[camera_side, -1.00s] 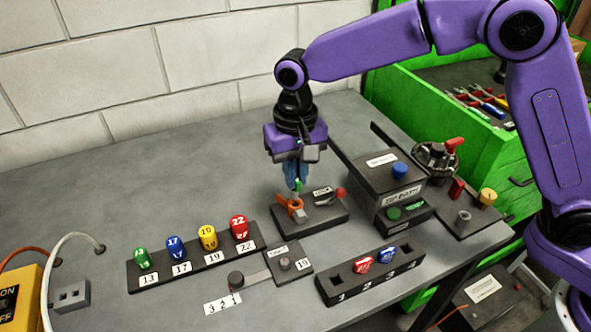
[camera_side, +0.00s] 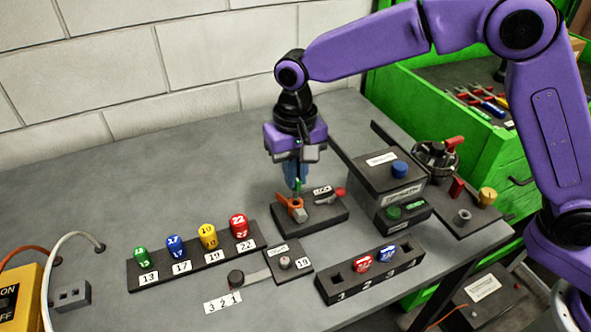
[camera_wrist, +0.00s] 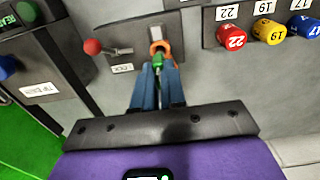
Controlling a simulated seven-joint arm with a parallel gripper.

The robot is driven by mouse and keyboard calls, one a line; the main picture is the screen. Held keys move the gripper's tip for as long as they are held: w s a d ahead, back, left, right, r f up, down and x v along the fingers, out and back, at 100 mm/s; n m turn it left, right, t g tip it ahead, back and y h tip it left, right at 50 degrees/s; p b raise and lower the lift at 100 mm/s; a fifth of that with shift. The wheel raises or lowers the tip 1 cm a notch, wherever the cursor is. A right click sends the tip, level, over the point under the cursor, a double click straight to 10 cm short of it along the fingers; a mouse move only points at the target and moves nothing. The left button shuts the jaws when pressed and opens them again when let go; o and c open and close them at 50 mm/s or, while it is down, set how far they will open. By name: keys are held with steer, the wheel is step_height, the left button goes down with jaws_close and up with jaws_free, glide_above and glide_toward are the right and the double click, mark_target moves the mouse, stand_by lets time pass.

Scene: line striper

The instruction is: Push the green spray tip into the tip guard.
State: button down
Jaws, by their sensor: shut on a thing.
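The green spray tip (camera_wrist: 158,59) is between the blue fingers of my gripper (camera_wrist: 157,70), which is shut on it. In the side view the tip (camera_side: 297,184) shows as a small green piece below my gripper (camera_side: 297,180). The orange tip guard (camera_wrist: 160,45) sits at the end of a dark block, right at the tip in the wrist view. In the side view the guard (camera_side: 291,206) is just below the fingertips. The tip is at the guard's opening; how deep it sits is hidden.
The guard's block (camera_side: 325,216) carries a red-knobbed lever (camera_side: 340,192). A numbered rack (camera_side: 195,262) with green, blue, yellow and red pieces stands left. Another rack (camera_side: 371,275) holds a red and a blue piece in front. A dark box (camera_side: 383,172) with a blue knob stands right.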

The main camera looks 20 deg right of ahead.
steer(key=shift+f, duration=2)
stand_by(0.9)
steer(key=c, duration=0.8)
jaws_free()
steer(key=shift+r, duration=3.45)
